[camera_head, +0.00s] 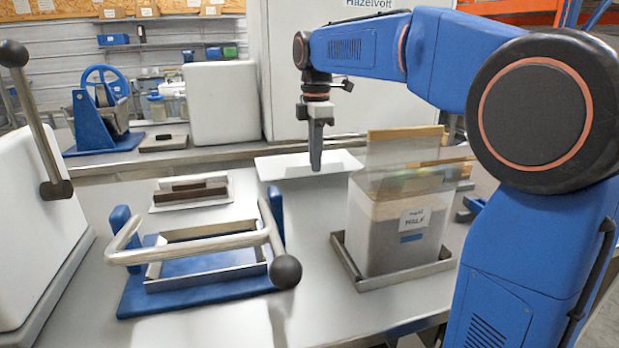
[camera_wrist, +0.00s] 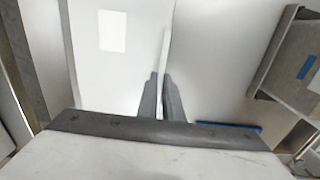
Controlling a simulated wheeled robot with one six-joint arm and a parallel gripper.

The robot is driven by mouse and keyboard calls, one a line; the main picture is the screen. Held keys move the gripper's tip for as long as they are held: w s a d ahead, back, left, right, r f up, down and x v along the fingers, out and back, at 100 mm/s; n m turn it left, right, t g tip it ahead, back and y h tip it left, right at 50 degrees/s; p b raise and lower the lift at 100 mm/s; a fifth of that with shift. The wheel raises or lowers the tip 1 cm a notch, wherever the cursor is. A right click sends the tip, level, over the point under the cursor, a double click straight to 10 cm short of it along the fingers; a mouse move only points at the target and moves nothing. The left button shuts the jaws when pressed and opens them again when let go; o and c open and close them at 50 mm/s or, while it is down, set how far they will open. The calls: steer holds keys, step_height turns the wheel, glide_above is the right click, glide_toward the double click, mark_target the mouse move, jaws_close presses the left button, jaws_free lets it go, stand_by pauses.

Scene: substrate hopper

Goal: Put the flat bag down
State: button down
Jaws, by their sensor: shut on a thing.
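My gripper (camera_head: 316,165) is shut on the flat bag, a thin white thing (camera_head: 340,160) that shows just below and around the fingertips in the head view. In the wrist view my gripper's two dark fingers (camera_wrist: 162,98) pinch its thin pale edge (camera_wrist: 165,50). A wide white surface with a paler rectangle lies left of the fingers there. The bag's lower part blends with the pale table, so I cannot tell whether it touches the table.
A clear container labelled HALF (camera_head: 390,235) stands in a grey tray (camera_head: 405,278) close to the right. A blue-based frame with a bent handle (camera_head: 190,245) is at left front. Dark bars on a white plate (camera_head: 190,205) lie at left. A white block (camera_head: 221,105) stands behind.

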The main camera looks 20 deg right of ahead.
mark_target(316, 174)
steer(key=shift+f, duration=2.15)
steer(key=c, duration=1.9)
jaws_free()
steer(key=shift+f, duration=0.1)
step_height(316, 174, up, 12)
steer(key=shift+r, duration=0.15)
